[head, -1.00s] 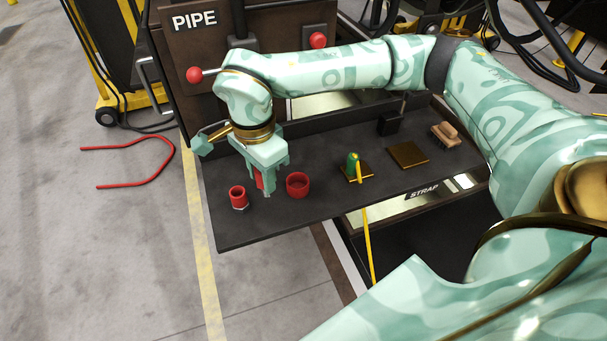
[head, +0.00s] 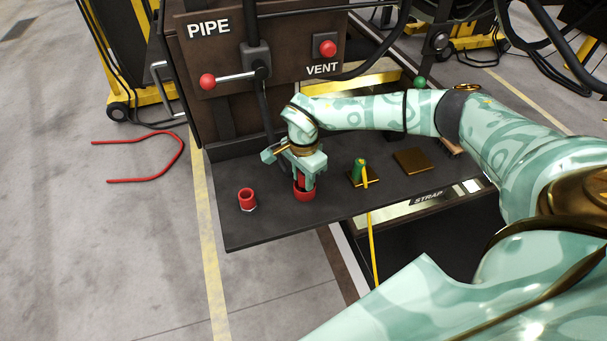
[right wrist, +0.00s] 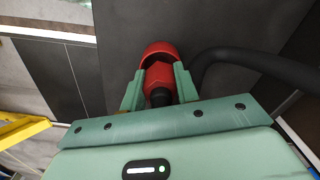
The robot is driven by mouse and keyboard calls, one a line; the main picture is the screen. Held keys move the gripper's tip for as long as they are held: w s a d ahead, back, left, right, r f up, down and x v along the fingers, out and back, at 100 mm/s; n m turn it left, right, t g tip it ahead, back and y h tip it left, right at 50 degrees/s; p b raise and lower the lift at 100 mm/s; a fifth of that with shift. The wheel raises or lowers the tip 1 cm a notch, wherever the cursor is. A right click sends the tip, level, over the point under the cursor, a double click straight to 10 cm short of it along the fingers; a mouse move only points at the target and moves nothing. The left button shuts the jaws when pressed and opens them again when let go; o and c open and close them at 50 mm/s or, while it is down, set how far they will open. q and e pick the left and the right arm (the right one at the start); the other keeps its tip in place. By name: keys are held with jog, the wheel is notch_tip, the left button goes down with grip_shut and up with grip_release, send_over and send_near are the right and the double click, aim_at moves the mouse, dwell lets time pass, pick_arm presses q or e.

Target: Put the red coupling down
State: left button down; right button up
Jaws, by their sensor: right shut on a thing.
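My right gripper (head: 304,187) points down over the dark shelf, shut on the red coupling (head: 300,180). In the right wrist view the coupling (right wrist: 159,79) sits between the two green fingers, with a black end towards me. The red round cup (head: 304,196) is directly under the fingertips. In the right wrist view the cup's red rim (right wrist: 158,48) shows just beyond the coupling. The coupling's lower end is at or in the cup; I cannot tell how deep. My left gripper is not in view.
A smaller red fitting (head: 247,199) stands left of the cup. A green-topped piece (head: 359,170) with a yellow strap and a brass plate (head: 413,160) lie to the right. The panel with a red-knobbed lever (head: 234,78) rises behind. The shelf's front left is bare.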

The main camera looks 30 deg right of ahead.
jog(key=shift+f, duration=0.15)
jog(key=o, duration=1.1)
notch_tip(320, 180, up, 12)
jog(key=shift+r+b, duration=0.2)
jog(key=shift+b, duration=0.25)
